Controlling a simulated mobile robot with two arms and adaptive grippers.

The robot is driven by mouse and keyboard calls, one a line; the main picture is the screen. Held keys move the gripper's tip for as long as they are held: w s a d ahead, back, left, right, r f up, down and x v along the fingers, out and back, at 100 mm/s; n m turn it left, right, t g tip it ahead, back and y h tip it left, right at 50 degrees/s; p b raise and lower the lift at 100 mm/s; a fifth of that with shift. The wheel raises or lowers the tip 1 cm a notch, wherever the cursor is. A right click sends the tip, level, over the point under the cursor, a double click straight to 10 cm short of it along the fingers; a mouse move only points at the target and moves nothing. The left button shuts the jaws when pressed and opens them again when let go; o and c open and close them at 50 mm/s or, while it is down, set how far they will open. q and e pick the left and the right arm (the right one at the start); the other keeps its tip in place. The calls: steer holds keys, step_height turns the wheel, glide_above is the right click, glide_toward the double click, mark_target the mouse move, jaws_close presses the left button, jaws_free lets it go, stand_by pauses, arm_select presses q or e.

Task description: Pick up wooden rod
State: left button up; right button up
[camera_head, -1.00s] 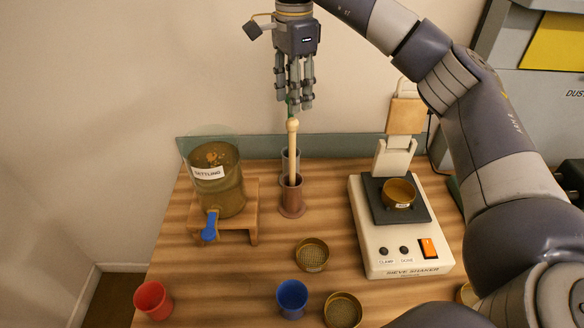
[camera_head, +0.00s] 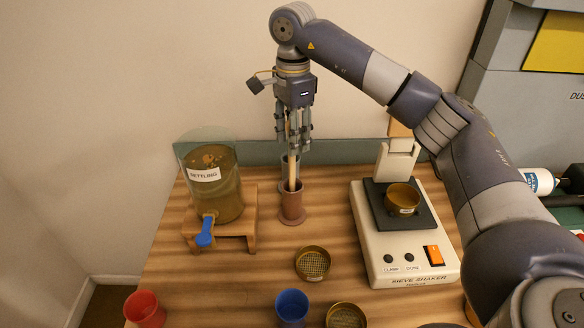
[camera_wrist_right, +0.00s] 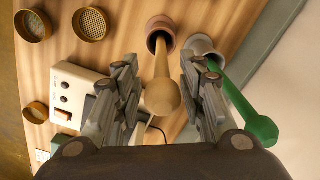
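The wooden rod (camera_head: 292,172) stands upright in a brown cup-like holder (camera_head: 292,207) on the table. In the right wrist view its rounded wooden knob (camera_wrist_right: 162,97) points toward the camera. My right gripper (camera_head: 293,146) is directly above the holder with its fingers pointing down around the rod's upper part. In the right wrist view the fingers are apart on both sides of the knob, with visible gaps. My left gripper is not in view.
A settling tank (camera_head: 217,190) with a blue tap stands on a wooden stand at left. The sieve shaker (camera_head: 410,262) is at right. Round sieves (camera_head: 312,263), a blue cup (camera_head: 291,306) and a red cup (camera_head: 144,309) lie toward the front.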

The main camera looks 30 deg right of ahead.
mark_target(292, 173)
step_height(292, 173, down, 5)
steer(key=shift+w+r+p, duration=0.15)
steer(key=shift+r+p, duration=0.05)
steer(key=shift+p, duration=0.65)
jaws_close()
steer(key=shift+r, duration=0.1)
